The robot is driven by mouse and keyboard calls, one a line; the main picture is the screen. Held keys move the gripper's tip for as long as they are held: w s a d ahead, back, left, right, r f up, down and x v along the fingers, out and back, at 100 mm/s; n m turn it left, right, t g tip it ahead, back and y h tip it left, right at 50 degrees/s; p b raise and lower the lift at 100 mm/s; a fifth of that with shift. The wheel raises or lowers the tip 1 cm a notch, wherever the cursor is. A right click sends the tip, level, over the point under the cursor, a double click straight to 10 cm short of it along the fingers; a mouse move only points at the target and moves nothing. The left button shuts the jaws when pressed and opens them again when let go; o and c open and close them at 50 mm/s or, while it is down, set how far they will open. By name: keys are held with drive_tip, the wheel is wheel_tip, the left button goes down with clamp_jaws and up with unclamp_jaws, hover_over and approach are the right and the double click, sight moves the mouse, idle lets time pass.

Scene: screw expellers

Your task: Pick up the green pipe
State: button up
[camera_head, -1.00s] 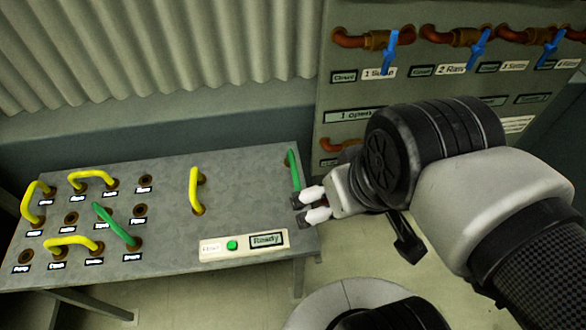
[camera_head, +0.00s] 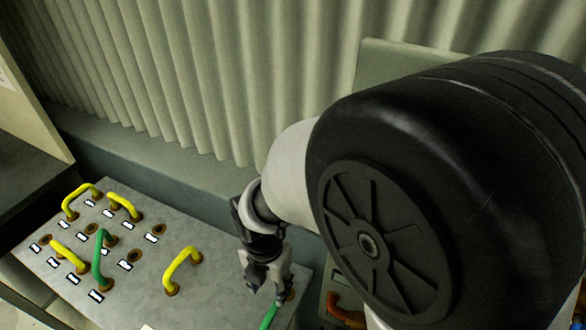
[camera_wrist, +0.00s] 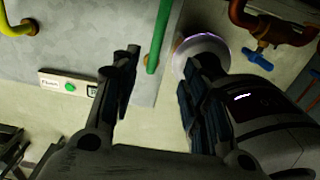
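A green pipe (camera_head: 270,316) is at the right end of the grey table, partly cut off by the lower picture edge in the head view. In the wrist view this green pipe (camera_wrist: 158,38) runs upright, beyond and between my spread fingers. My gripper (camera_head: 267,287) points down over that end of the table. It is open and empty in the wrist view (camera_wrist: 160,88). I cannot tell how high the fingertips are above the pipe. A second green pipe (camera_head: 99,258) is arched among the sockets at the table's left.
Several yellow pipes, one of them (camera_head: 183,268) near the middle, stand on the table (camera_head: 215,282). A corrugated wall (camera_head: 190,90) rises behind. In the wrist view, a brown pipe with a blue valve handle (camera_wrist: 259,60) is at upper right, and a button panel (camera_wrist: 68,86) is at left.

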drive_tip(key=b, duration=0.4)
approach(273, 309)
drive_tip(key=f, duration=0.5)
drive_tip(key=shift+s+a+f, duration=0.1)
drive_tip(key=shift+s+f, duration=0.1)
drive_tip(key=shift+s, duration=0.2)
drive_tip(key=shift+w+f+b, duration=0.2)
drive_tip(key=shift+f+b, duration=0.35)
drive_tip(key=shift+f, duration=0.9)
drive_tip(key=shift+w+f+b, duration=0.2)
drive_tip(key=shift+f+b, duration=0.35)
drive_tip(key=shift+f, duration=0.9)
drive_tip(key=shift+c, duration=0.2)
clamp_jaws()
drive_tip(key=shift+r, duration=0.1)
